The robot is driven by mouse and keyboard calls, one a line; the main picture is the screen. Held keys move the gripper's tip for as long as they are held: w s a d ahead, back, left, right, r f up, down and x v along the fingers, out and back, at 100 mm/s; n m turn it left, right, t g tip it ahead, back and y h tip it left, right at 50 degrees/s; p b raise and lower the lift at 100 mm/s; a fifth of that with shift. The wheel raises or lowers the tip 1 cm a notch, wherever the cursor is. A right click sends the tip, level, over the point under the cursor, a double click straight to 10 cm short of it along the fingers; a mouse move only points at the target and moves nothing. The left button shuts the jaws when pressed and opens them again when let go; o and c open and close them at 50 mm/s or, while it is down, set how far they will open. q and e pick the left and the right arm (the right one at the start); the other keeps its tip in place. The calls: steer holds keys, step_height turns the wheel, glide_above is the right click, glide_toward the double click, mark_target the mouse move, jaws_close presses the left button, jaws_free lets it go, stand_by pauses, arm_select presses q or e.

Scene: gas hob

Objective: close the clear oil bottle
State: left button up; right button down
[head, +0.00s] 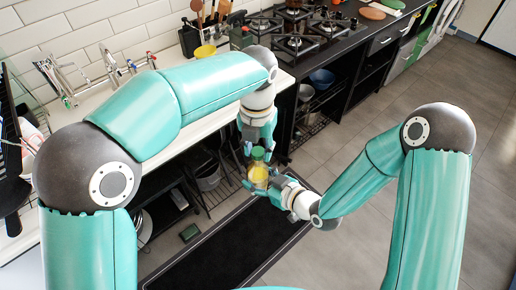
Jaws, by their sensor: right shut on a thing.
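The clear oil bottle (259,175) with yellow oil in it is held in the air in front of the counter, in the middle of the head view. A green cap (257,153) shows at its top. My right gripper (262,184) comes from the right and is shut on the bottle's body. My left gripper (257,146) points down from above, with its fingertips close around the cap. Whether they touch the cap, and whether the cap is seated on the neck, I cannot tell at this size.
The gas hob (297,44) is at the back, with open shelves holding pots below. A dark mat (235,250) lies on the grey floor. A utensil holder (190,38) and a yellow cup (205,51) stand on the counter. Floor to the right is clear.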

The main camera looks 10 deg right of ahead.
arm_select(q)
steer(key=o, duration=0.3)
steer(key=shift+o, duration=0.2)
steer(key=shift+r, duration=0.1)
steer(key=shift+r, duration=2.15)
steer(key=shift+c, duration=0.4)
